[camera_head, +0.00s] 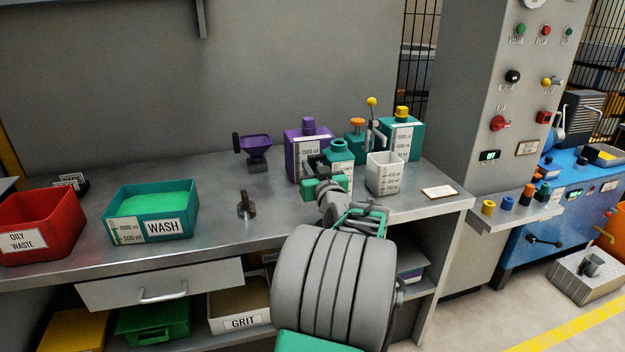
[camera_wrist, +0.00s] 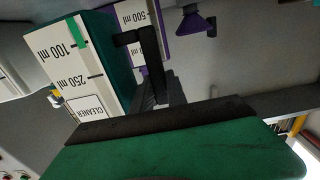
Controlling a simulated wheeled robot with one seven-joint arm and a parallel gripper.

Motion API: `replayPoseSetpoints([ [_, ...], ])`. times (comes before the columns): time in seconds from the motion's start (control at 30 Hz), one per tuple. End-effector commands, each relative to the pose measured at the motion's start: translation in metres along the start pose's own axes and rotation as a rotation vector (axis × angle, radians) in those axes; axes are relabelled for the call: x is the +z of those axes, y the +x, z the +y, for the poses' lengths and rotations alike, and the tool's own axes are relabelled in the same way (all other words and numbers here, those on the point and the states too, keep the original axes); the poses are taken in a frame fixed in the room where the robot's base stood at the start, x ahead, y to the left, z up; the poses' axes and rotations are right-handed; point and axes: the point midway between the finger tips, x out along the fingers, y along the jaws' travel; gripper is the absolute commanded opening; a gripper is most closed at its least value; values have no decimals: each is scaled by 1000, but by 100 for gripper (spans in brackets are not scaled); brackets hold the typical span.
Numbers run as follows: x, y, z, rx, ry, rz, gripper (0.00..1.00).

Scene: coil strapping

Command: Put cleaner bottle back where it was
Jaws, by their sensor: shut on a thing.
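The cleaner bottle (camera_head: 341,157) is small and teal, with a white scale panel. It stands upright among other vessels at the right part of the steel bench. In the wrist view the cleaner bottle (camera_wrist: 78,68) shows its CLEANER label and 100 and 250 ml marks. My gripper (camera_head: 322,180) is shut on it from the front left; a dark finger (camera_wrist: 148,62) lies along its side in the wrist view. I cannot tell whether its base touches the bench.
A purple bottle (camera_head: 299,146) stands close on the left, a white beaker (camera_head: 384,180) close on the right. A teal yellow-capped bottle (camera_head: 409,132) is behind. A purple funnel (camera_head: 257,145), wash tub (camera_head: 189,226) and red bin (camera_head: 62,216) are further left. Bench front (camera_head: 290,229) is partly clear.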

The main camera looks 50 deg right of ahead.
Motion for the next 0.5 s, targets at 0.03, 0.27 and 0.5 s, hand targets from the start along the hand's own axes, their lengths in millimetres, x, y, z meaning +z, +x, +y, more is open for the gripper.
replayPoseSetpoints([
  [0.03,3,3,0,0,-1,2,0],
  [0.27,37,7,2,1,1,1,0],
  [0.5,37,6,2,1,-2,3,0],
])
